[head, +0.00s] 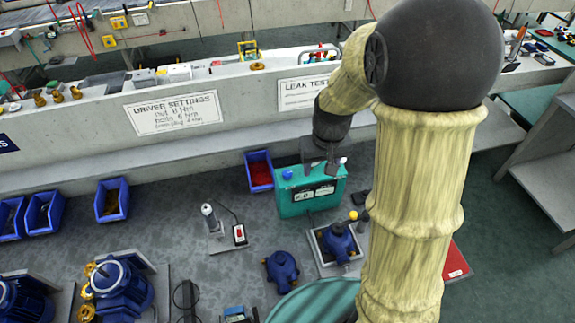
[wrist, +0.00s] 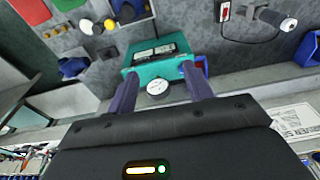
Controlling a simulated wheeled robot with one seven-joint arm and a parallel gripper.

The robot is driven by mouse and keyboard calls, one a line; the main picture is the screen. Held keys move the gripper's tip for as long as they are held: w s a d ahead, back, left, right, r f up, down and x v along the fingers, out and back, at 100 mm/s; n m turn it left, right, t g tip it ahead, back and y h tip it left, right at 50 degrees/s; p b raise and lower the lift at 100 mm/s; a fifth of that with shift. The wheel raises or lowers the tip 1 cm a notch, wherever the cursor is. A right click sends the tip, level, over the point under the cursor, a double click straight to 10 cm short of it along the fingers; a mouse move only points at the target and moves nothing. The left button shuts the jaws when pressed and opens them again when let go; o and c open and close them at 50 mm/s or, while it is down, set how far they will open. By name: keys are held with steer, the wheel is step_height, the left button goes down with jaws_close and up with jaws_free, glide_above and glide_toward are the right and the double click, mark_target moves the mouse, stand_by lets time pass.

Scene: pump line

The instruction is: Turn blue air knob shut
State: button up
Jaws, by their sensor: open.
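The blue air knob (head: 287,174) sits on the top left of the teal tester box (head: 310,198) in the head view. My gripper (head: 320,167) is above the box's top, right of the knob. In the wrist view my open gripper (wrist: 162,88) has its two fingers apart, with the teal box (wrist: 150,60) beyond them. A round white gauge (wrist: 158,87) shows between the fingers, and nothing is held. I cannot make out the knob in the wrist view; the right finger may hide it.
A blue bin with red contents (head: 259,170) stands left of the box. A concrete ledge with a LEAK TEST sign (head: 305,92) rises behind it. A blue pump (head: 337,240) in a tray and a white-topped tool (head: 211,218) stand in front on the bench.

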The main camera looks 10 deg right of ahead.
steer(key=w+a+n+g+p, duration=0.1)
steer(key=w+a+n+p, duration=0.15)
steer(key=w, duration=0.65)
steer(key=p, duration=0.2)
glide_above(287, 173)
steer(key=shift+f+n+g, duration=0.25)
steer(key=shift+n+g, duration=0.05)
steer(key=shift+n, duration=0.15)
step_height(287, 173, down, 18)
steer(key=p, duration=0.6)
steer(key=shift+r, duration=0.25)
steer(key=c, duration=1)
